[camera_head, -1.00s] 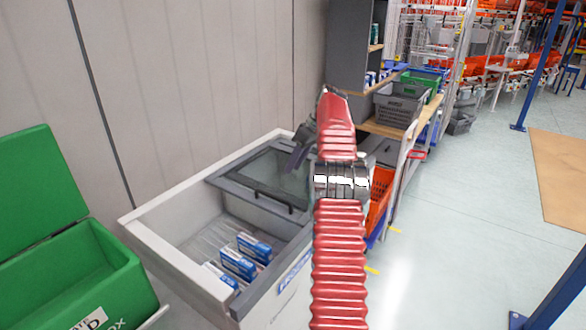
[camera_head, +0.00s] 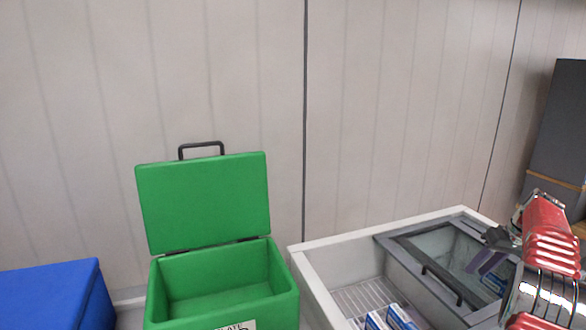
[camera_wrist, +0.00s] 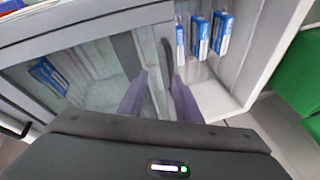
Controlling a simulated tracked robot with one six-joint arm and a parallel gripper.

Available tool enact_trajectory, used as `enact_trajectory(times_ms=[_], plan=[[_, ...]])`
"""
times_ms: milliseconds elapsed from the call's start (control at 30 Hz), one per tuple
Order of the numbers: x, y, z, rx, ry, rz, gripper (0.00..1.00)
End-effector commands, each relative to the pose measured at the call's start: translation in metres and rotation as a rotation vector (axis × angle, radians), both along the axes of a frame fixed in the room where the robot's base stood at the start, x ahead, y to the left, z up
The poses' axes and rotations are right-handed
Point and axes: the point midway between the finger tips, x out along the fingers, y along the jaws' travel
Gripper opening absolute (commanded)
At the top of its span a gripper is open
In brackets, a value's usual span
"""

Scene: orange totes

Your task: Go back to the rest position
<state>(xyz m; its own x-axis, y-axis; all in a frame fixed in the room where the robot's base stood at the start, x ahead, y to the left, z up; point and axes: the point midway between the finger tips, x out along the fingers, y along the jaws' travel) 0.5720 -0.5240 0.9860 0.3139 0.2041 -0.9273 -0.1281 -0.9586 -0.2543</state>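My gripper (camera_wrist: 157,92) shows in the wrist view with its two purple fingers apart and nothing visible held between them. It hangs over the grey-framed glass lid (camera_wrist: 85,75) of a white chest freezer, near the lid's dark handle (camera_wrist: 167,58); I cannot tell whether it touches. In the head view my red arm is at the right edge, and the gripper (camera_head: 490,262) is small and partly hidden above the lid (camera_head: 445,262). The lid covers the right part of the freezer (camera_head: 325,278); its left part is open.
Blue-and-white boxes (camera_head: 397,316) lie inside the freezer, also seen in the wrist view (camera_wrist: 200,36). A green box (camera_head: 203,202) with its lid raised stands left of it, a blue box (camera_head: 58,292) farther left. A grey shelf unit (camera_head: 560,135) stands at right. A wall runs behind.

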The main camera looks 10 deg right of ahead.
Motion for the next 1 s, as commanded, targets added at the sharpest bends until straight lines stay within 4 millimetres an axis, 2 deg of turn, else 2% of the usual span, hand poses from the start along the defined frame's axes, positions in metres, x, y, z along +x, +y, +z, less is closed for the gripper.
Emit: enact_trajectory(times_ms=[167,367,667,1000], plan=[[-0.014,0.010,-0.015,0.021,0.060,-0.100,0.31],[-0.024,0.045,-0.014,0.020,0.123,-0.196,0.31],[-0.039,0.117,0.008,-0.014,0.178,-0.276,0.31],[-0.064,0.203,0.034,-0.066,0.195,-0.305,0.31]])
